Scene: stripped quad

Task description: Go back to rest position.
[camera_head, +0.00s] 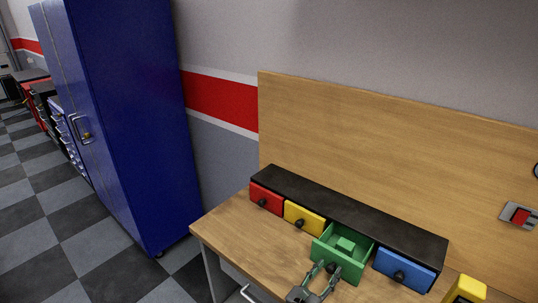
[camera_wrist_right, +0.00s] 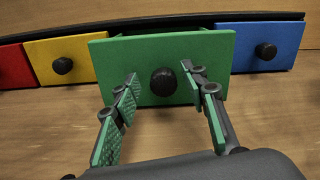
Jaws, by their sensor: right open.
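My right gripper (camera_head: 324,279) is in front of the pulled-out green drawer (camera_head: 334,265) at the table's front. Whether the fingertips touch the drawer front, I cannot tell. My left gripper is not in view.
The black-topped drawer unit (camera_head: 390,225) also has closed red (camera_head: 266,199), yellow (camera_head: 304,218) and blue (camera_head: 404,269) drawers. It stands on a wooden table (camera_head: 225,218) against a wooden back panel (camera_head: 400,130). A yellow object (camera_head: 468,288) is at the lower right. A blue cabinet (camera_head: 135,110) stands left.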

